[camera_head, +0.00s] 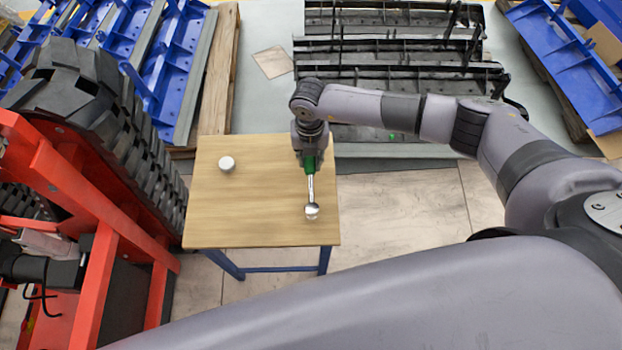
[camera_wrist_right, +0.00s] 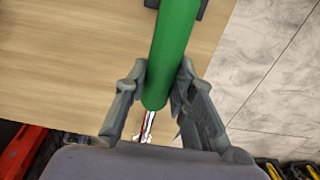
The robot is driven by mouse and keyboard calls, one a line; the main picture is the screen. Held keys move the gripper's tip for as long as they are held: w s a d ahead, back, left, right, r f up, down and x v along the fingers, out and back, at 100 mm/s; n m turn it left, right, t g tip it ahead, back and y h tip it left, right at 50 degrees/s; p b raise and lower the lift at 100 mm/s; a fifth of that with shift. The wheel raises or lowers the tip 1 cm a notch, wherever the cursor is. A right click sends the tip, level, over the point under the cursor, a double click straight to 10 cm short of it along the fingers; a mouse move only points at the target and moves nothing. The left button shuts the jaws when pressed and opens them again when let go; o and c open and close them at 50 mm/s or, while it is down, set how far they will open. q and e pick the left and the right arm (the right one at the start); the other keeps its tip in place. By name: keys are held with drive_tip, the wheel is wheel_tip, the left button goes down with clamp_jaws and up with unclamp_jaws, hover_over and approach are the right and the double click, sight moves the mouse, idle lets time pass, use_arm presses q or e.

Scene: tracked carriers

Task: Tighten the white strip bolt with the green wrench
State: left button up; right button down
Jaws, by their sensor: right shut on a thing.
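The green wrench has a green handle (camera_wrist_right: 178,45) and a silver shaft (camera_head: 311,187). My right gripper (camera_head: 309,155) is shut on the handle over the right part of the wooden table. In the right wrist view my gripper's fingers stand on both sides of the handle. A shiny round silver piece (camera_head: 312,211) is at the shaft's lower end, and I cannot tell whether it touches the table. A small whitish round piece (camera_head: 227,163) sits apart on the table's left. I cannot make out a white strip bolt for certain. My left gripper is not in view.
The wooden table (camera_head: 255,228) has clear room in its middle. A red carrier (camera_head: 95,190) with dark track links (camera_head: 125,125) stands close on its left. Blue parts (camera_head: 170,60) and dark metal parts (camera_head: 390,50) lie behind. Tiled floor (camera_head: 400,210) shows on the right.

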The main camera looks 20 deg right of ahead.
drive_tip(key=shift+r+p, duration=1.9)
drive_tip(key=shift+r, duration=0.85)
wheel_tip(320, 180, up, 8)
drive_tip(key=p, duration=0.6)
drive_tip(key=s+p, duration=0.8)
drive_tip(key=s, duration=1.2)
drive_tip(key=shift+p, duration=0.3)
